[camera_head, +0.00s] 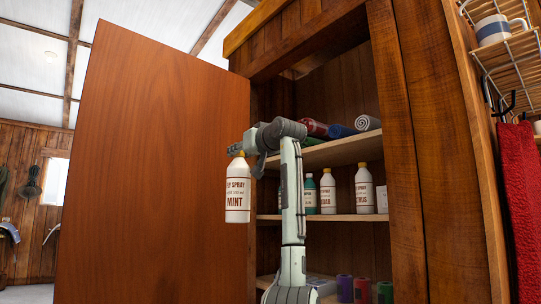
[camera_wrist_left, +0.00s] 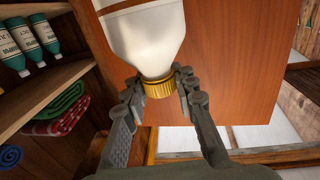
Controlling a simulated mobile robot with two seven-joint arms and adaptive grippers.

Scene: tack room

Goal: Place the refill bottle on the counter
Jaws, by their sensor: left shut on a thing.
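The refill bottle (camera_head: 238,192) is white, with a yellow cap and a label reading "FLY SPRAY" and "MINT". It hangs upright in the air in front of the open cabinet door in the head view. My left gripper (camera_head: 243,154) is shut on it at the cap. In the left wrist view, the bottle (camera_wrist_left: 145,30) shows with its gold-yellow cap between the two fingers of the left gripper (camera_wrist_left: 160,88). No counter can be made out in either view. My right gripper is not in view.
The open wooden door (camera_head: 150,170) stands close behind the bottle. The cabinet's middle shelf (camera_head: 340,217) holds several similar bottles, and rolled cloths lie on the shelf above (camera_head: 345,152). A wire rack with a mug (camera_head: 495,30) and a red towel (camera_head: 522,200) are at right.

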